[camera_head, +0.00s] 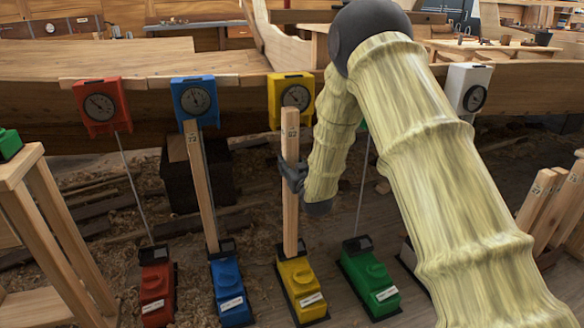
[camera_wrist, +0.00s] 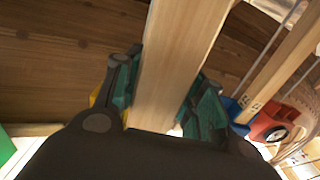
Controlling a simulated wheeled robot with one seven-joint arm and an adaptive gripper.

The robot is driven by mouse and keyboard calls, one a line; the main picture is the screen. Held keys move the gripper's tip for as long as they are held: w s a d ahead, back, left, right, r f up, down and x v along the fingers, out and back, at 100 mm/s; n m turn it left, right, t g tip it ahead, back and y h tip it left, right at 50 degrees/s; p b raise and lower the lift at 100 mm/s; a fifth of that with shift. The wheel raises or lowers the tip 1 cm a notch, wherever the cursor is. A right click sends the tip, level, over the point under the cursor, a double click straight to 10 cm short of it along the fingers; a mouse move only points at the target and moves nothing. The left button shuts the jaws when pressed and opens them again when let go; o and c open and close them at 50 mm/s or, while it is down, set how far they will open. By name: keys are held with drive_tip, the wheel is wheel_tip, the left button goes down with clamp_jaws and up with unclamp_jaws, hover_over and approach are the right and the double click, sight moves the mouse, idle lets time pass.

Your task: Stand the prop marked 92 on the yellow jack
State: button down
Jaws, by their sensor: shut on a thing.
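The prop (camera_head: 290,212) is a pale upright timber; its small label near the top looks like 92 but is hard to read. My gripper (camera_head: 291,177) is shut on it around mid-height, and the wrist view shows the timber (camera_wrist: 178,60) between the two teal-padded fingers (camera_wrist: 163,95). The yellow jack (camera_head: 300,281) is on the floor directly below. The prop's lower end is at the dark cup at the jack's back; I cannot tell whether it bears on it. The prop's top overlaps the yellow gauge box (camera_head: 291,88) under the hull.
A prop marked 72 (camera_head: 203,190) stands on the blue jack (camera_head: 230,290) to the left. The red jack (camera_head: 157,292) and green jack (camera_head: 370,282) carry thin rods. Several props (camera_head: 541,205) lean at right. A wooden trestle (camera_head: 50,225) stands at left. My arm hides part of the right side.

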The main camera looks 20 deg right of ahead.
drive_tip(key=shift+f+b, duration=2.1)
drive_tip(key=shift+f, duration=0.85)
drive_tip(key=w, duration=0.8)
drive_tip(key=shift+a, duration=0.15)
drive_tip(key=shift+w, duration=0.1)
drive_tip(key=shift+f, duration=0.4)
idle(0.6)
idle(0.9)
drive_tip(key=c, duration=0.8)
unclamp_jaws()
